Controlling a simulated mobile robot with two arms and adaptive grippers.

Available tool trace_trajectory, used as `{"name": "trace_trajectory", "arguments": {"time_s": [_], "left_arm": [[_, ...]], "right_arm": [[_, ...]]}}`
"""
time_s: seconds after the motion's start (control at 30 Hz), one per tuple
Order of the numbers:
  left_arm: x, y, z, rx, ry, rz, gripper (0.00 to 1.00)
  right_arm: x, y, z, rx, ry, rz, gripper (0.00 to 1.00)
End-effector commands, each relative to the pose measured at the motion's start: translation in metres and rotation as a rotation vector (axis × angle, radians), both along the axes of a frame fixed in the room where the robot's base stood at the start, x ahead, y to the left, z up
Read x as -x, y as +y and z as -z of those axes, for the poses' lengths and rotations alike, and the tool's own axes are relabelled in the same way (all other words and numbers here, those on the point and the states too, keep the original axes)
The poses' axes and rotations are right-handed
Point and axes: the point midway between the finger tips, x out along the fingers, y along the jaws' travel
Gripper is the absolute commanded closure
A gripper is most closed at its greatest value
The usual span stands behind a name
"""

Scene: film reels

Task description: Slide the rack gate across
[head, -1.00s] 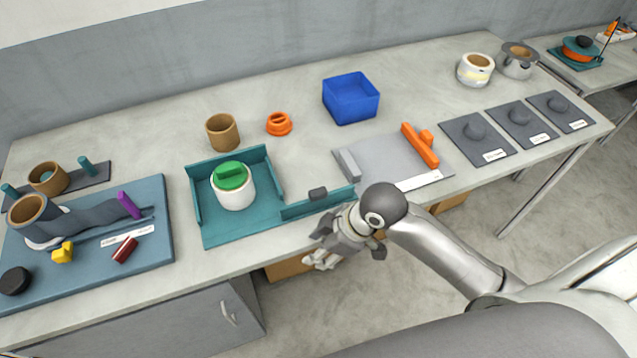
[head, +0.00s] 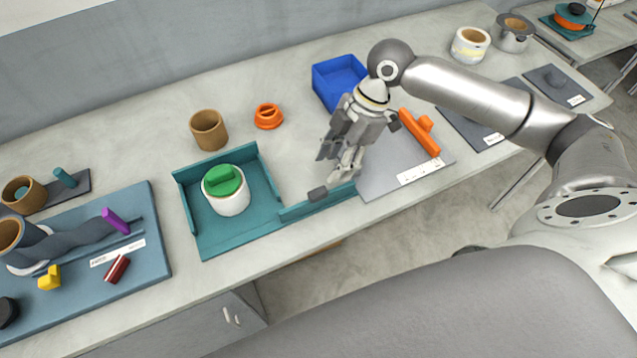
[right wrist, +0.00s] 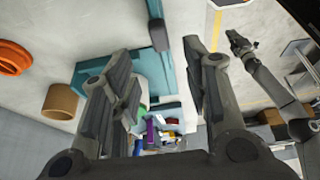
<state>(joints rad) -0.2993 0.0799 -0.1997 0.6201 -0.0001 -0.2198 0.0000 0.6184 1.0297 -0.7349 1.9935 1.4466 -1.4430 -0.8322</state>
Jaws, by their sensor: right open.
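The rack is a teal tray (head: 222,243) with raised walls, holding a white canister (head: 228,201) with a green lid (head: 224,180). Its gate, a low teal bar (head: 296,210), reaches out to the right past the tray's right side. A dark grey handle (head: 318,194) stands on the gate; it also shows in the right wrist view (right wrist: 158,36). My right gripper (head: 336,163) is open and empty, pointing down just beyond and above the handle, apart from it as far as I can tell. In the right wrist view, my left gripper (right wrist: 240,42) shows small at the right, its jaws unclear.
A blue bin (head: 332,88) stands behind my right gripper. An orange ring (head: 268,117) and a brown cup (head: 209,130) stand behind the rack. A grey board (head: 385,177) with an orange bar (head: 419,132) lies right of the gate. A blue board (head: 150,215) lies left.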

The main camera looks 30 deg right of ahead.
Motion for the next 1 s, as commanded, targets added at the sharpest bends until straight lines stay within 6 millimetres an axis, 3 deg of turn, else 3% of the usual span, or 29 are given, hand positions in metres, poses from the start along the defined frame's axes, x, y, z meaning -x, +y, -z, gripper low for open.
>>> {"name": "trace_trajectory", "arguments": {"time_s": [0.3, 0.5, 0.87, 1.0], "left_arm": [[0.009, 0.001, -0.013, -0.001, 0.013, 0.000, 1.00], [0.003, 0.000, -0.018, 0.000, 0.005, 0.000, 1.00], [-0.001, 0.000, -0.018, 0.000, -0.002, 0.000, 1.00], [-0.001, -0.001, -0.018, 0.000, -0.002, 0.000, 1.00]], "right_arm": [[0.001, 0.024, 0.055, -0.001, 0.004, 0.001, 0.57], [0.001, 0.033, 0.077, 0.000, 0.001, 0.001, 0.57], [0.000, 0.035, 0.084, 0.000, -0.001, 0.000, 0.57], [0.000, 0.035, 0.084, 0.000, -0.001, 0.000, 0.73]]}}
